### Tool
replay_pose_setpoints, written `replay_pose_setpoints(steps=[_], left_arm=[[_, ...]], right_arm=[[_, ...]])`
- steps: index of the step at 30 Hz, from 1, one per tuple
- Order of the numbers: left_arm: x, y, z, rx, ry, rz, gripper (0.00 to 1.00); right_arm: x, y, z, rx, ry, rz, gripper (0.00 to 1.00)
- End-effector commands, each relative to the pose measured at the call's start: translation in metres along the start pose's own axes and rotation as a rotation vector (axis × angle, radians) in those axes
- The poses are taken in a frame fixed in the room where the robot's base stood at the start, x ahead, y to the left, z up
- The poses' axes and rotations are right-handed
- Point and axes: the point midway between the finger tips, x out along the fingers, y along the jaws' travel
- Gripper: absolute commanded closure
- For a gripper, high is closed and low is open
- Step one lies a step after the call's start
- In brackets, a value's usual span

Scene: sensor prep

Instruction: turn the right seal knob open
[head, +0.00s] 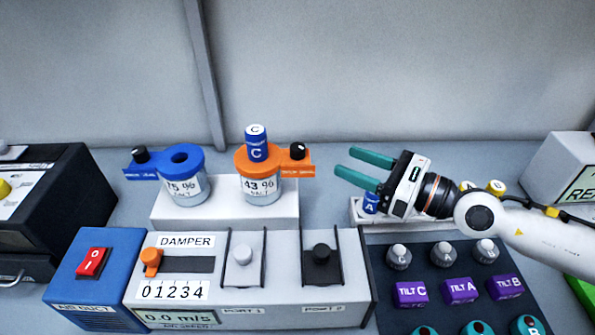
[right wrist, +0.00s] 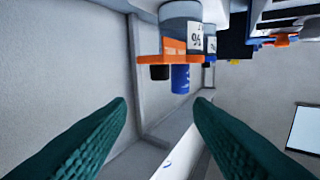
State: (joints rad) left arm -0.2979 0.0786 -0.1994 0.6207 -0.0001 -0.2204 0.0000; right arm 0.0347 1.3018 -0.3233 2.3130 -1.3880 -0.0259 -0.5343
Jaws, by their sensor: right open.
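The right seal knob (head: 298,151) is a small black knob on an orange arm sticking out right of the orange-collared jar (head: 260,189) marked 43 %. In the upside-down right wrist view, the knob (right wrist: 160,72) hangs below the orange arm, ahead of the fingers. A blue sensor marked C (head: 257,143) stands in that jar's top. My right gripper (head: 345,162) is open and empty, its green fingers pointing left toward the knob. The fingertips are to the right of the knob and apart from it. My left gripper is not in view.
A blue-collared jar (head: 183,185) with its own black knob (head: 140,154) stands left on the same white block (head: 160,215). A blue sensor A (head: 371,203) sits in a rack (head: 356,222) below my right gripper. The damper box (head: 210,286) is in front.

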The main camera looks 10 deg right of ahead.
Motion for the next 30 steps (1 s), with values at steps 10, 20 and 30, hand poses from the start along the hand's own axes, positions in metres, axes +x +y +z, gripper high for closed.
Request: replay_pose_setpoints(steps=[10,20,30], left_arm=[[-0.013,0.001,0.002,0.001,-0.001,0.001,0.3],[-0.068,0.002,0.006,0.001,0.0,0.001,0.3],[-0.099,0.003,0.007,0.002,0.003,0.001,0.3]], right_arm=[[0.008,0.004,0.003,0.003,0.005,0.007,0.53],[0.049,0.001,0.0,0.004,0.007,0.003,0.53],[0.106,0.001,0.007,0.001,0.003,0.0,0.53]])
